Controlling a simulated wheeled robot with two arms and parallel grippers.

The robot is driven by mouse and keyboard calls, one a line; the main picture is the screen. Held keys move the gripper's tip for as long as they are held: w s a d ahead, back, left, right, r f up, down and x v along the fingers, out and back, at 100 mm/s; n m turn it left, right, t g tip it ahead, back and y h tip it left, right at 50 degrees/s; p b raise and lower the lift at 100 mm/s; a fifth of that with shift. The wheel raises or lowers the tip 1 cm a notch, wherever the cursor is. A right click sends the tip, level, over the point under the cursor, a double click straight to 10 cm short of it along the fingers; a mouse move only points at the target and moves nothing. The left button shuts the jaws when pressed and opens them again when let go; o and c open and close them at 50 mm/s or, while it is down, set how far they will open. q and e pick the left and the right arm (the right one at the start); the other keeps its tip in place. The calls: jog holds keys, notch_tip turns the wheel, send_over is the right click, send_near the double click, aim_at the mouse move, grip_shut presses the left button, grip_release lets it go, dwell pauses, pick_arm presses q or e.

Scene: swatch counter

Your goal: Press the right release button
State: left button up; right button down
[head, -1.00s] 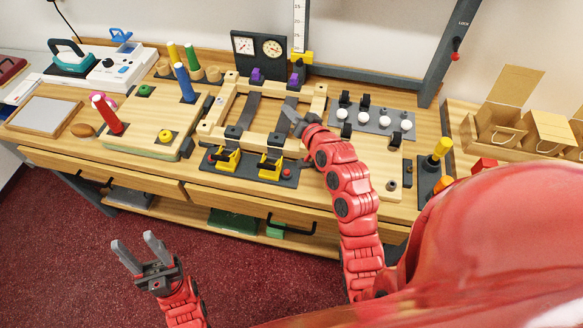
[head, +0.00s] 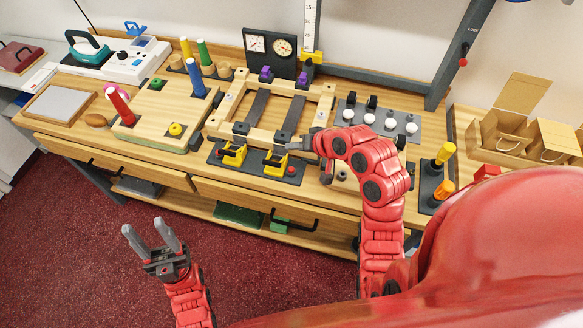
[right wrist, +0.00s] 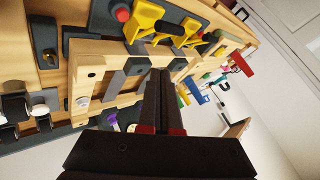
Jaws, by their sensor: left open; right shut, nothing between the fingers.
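A dark base plate (head: 240,167) at the bench's front edge carries two yellow clamps, the left (head: 234,154) and the right (head: 275,162). The right red release button (head: 291,170) stands just right of the right clamp. It also shows in the right wrist view (right wrist: 122,14), near the top edge. A left red button (head: 219,153) is at the plate's other end. My right gripper (head: 289,146) is shut and empty, behind the right button and apart from it in the picture. My left gripper (head: 153,232) is open and empty, in front of the bench above the floor.
A wooden frame (head: 215,118) with dark bars lies behind the clamps. A grey plate with white knobs (head: 390,124) is to the right. Yellow and orange handles (head: 445,152) stand further right. A board with coloured pegs (head: 150,124) is to the left.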

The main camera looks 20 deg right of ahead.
jog(key=shift+f+b, duration=2.7)
jog(key=shift+f, duration=1.7)
jog(key=shift+f, duration=0.4)
jog(key=shift+f+b, duration=0.55)
jog(key=shift+r+p, duration=0.6)
jog(key=shift+r, duration=0.35)
jog(key=shift+r, duration=0.1)
notch_tip(320, 180, up, 5)
jog(key=p, duration=0.3)
